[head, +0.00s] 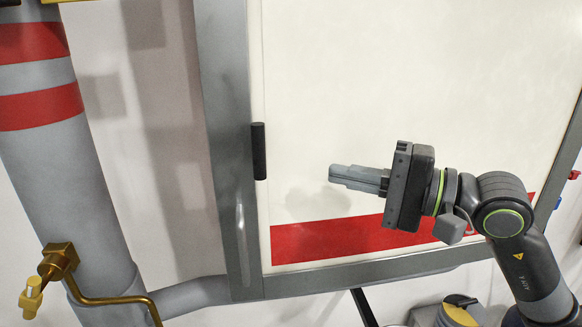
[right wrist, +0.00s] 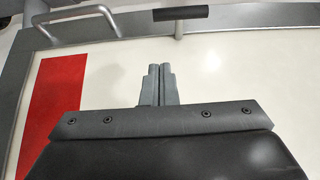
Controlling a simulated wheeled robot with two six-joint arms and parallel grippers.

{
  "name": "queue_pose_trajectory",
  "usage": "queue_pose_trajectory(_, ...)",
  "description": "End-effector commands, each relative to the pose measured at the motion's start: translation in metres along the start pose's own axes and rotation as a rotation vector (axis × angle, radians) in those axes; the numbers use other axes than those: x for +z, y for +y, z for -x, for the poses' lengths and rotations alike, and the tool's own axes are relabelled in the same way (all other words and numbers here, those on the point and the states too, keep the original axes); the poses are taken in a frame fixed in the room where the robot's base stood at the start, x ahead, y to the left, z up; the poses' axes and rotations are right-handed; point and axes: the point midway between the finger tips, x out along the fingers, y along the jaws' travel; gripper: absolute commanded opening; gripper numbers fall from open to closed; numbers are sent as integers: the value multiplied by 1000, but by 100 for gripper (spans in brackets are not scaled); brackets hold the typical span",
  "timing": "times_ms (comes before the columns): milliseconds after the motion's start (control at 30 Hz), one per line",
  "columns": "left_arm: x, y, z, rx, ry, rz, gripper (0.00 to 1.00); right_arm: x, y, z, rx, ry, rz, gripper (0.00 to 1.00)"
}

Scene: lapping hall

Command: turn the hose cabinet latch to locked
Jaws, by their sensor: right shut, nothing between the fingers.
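The hose cabinet (head: 400,90) has a white door in a grey frame. The latch (head: 259,151) is a black bar at the door's left edge, standing upright along the frame. In the right wrist view the latch (right wrist: 180,14) lies across the top, with a short metal post below it. My right gripper (head: 334,173) is shut and empty in front of the door, fingers pointing left. It is to the right of the latch and a little lower, apart from it. The right wrist view shows its closed fingers (right wrist: 160,70). My left gripper is not in view.
A silver pull handle (head: 241,230) is on the frame below the latch. A red band (head: 330,238) crosses the door's bottom. A grey pipe with red rings (head: 40,120) and a brass tap (head: 58,262) stand at left. A yellow-and-black object (head: 458,312) is at lower right.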

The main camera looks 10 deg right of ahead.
Motion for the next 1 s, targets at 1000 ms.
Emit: queue_pose_trajectory(1000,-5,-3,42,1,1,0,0,24,-1,-72,-1,-3,-2,0)
